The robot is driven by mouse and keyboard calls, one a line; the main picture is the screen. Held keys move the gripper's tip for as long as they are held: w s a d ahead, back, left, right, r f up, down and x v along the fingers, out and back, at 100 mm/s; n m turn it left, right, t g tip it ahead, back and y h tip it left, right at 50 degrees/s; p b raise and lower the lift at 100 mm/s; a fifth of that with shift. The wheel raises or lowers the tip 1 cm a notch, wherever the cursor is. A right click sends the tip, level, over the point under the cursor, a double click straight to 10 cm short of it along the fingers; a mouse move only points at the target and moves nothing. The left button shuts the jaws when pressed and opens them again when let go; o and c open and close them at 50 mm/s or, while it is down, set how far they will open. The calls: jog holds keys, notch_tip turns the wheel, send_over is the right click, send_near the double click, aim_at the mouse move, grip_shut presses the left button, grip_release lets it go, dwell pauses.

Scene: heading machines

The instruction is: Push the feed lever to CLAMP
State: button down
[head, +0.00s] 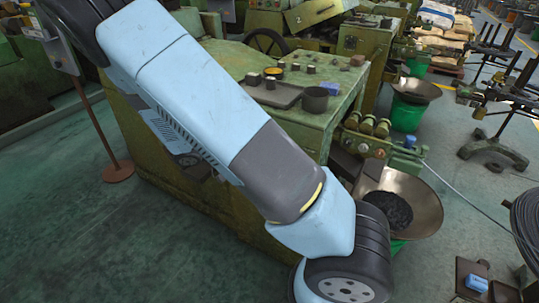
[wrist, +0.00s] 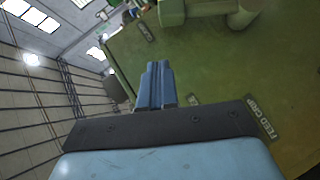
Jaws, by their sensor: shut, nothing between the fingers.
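In the wrist view my gripper (wrist: 160,70) points at the green machine panel (wrist: 225,65), its two blue fingers together and nothing between them. A label plate reading FEED GRIP (wrist: 259,121) is on the panel to the right. A smaller plate (wrist: 193,99) lies just right of the fingers, partly hidden by my gripper body, and another plate (wrist: 145,32) is higher up. I cannot pick out the feed lever for certain. A dark rounded part (wrist: 114,88) shows left of the fingers. In the head view my arm hides this panel and the gripper.
Green fittings (wrist: 172,12) and a round post (wrist: 241,14) stick out at the top of the panel. In the head view a green machine (head: 330,105) carries a tray and a dark cup (head: 315,99). A wide metal bowl (head: 425,205) stands to the right.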

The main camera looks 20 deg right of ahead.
jog(key=shift+v, duration=1.35)
jog(key=shift+d+r, duration=0.15)
jog(key=s+d+r+n+t+y, duration=0.1)
jog(key=s+r+n+t+y, duration=0.1)
jog(key=s+r+y, duration=0.5)
jog(key=s+d+r+n+t+y, duration=0.2)
jog(key=s+r+t+y, duration=0.2)
jog(key=s+r, duration=0.9)
notch_tip(320, 180, up, 7)
jog(key=y, duration=0.3)
jog(key=shift+s+d+n+t+y, duration=0.2)
jog(key=shift+s+n+t+y, duration=0.1)
